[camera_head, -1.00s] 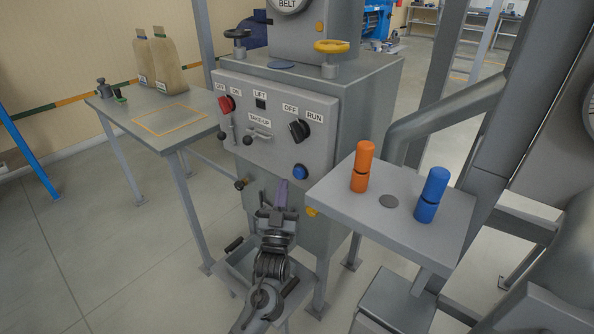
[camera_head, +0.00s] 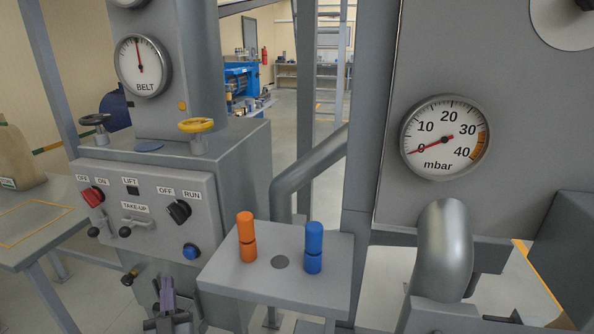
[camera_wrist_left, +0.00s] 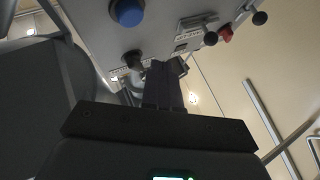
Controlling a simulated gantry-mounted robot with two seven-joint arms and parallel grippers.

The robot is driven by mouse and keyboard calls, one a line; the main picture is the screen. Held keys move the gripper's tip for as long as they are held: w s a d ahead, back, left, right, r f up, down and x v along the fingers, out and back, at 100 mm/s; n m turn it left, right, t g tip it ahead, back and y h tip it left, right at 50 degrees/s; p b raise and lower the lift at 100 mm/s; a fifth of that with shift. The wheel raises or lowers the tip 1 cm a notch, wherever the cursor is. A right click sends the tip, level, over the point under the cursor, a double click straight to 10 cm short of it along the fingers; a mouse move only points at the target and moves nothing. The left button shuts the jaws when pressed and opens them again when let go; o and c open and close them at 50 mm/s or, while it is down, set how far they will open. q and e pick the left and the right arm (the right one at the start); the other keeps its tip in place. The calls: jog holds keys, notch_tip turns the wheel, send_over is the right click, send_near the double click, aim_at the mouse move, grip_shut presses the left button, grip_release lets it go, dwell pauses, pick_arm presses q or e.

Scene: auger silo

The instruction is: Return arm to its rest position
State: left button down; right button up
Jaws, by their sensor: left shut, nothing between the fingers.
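My left gripper (camera_head: 168,290) is low in front of the control box, at the bottom of the head view. Its fingers are together, with nothing between them. In the left wrist view the closed fingers (camera_wrist_left: 163,84) point up toward the underside of the control panel. The panel (camera_head: 150,207) has a red switch (camera_head: 92,197), a black OFF/RUN knob (camera_head: 179,211) and a blue button (camera_head: 191,251). The blue button also shows in the left wrist view (camera_wrist_left: 128,12). The gripper appears apart from these controls. My right gripper is in neither view.
A grey shelf (camera_head: 222,275) at the right of the panel bears an orange cylinder (camera_head: 246,237) and a blue cylinder (camera_head: 313,248). A side table (camera_head: 22,247) stands at the left. A BELT gauge (camera_head: 143,65) and a mbar gauge (camera_head: 445,138) face me. A yellow handwheel (camera_head: 196,126) tops the box.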

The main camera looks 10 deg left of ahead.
pick_arm(q)
jog(key=s+d+f+m+g+h+p, duration=0.15)
jog(key=s+d+g+h+p, duration=0.35)
jog(key=s, duration=0.5)
jog(key=s+d+m+g+h+p, duration=0.3)
jog(key=s+d+g+p, duration=0.4)
jog(key=s, duration=0.3)
jog(key=s+d+m+g+h+p, duration=0.35)
jog(key=s+g+p, duration=0.3)
jog(key=s, duration=0.35)
notch_tip(320, 180, up, 37)
jog(key=p, duration=3.8)
jog(key=shift+s+r+n+p, duration=0.15)
jog(key=shift+s+n+p, duration=0.15)
jog(key=shift+s+p, duration=0.1)
jog(key=shift+d, duration=0.1)
